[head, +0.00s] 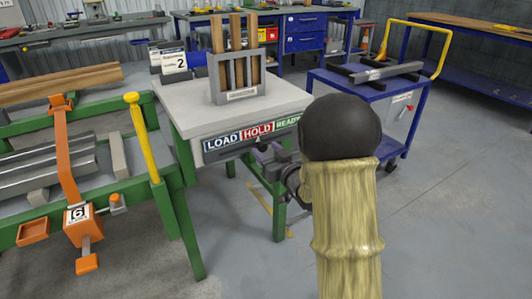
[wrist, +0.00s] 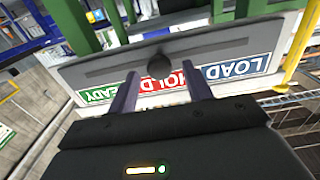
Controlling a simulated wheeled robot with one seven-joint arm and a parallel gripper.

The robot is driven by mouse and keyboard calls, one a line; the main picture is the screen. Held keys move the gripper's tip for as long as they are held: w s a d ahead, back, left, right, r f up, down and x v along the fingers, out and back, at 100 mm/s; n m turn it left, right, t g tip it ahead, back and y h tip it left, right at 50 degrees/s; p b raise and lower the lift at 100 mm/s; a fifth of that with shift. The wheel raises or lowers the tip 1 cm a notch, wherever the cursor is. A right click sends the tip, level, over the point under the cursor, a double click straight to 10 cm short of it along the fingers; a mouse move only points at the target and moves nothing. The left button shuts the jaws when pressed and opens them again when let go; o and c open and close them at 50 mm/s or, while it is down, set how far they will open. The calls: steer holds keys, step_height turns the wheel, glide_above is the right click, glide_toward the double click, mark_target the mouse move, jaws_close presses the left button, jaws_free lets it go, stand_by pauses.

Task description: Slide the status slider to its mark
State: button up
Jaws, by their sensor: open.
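The status strip (head: 223,140) runs along the front edge of a grey-topped green table, with blue LOAD, red HOLD and green READY fields. In the wrist view the strip (wrist: 238,68) appears turned over, with READY at left and LOAD at right. The slider's dark round knob (wrist: 160,66) sits on a slot in line with HOLD. My gripper (wrist: 164,82) is open, its two fingers pointing at the panel on either side of the knob, with gaps to it. In the head view my gripper (head: 268,154) is small and partly hidden below the strip.
On the table (head: 187,104) stands a grey rack (head: 238,94) with wooden slats, beside a card marked 2 (head: 173,61). A green frame with metal bars (head: 45,165) is at left. A blue cart (head: 375,95) is behind at right. Floor at lower right is clear.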

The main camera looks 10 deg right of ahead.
steer(key=shift+w+a, duration=0.1)
steer(key=shift+w, duration=0.25)
jaws_close()
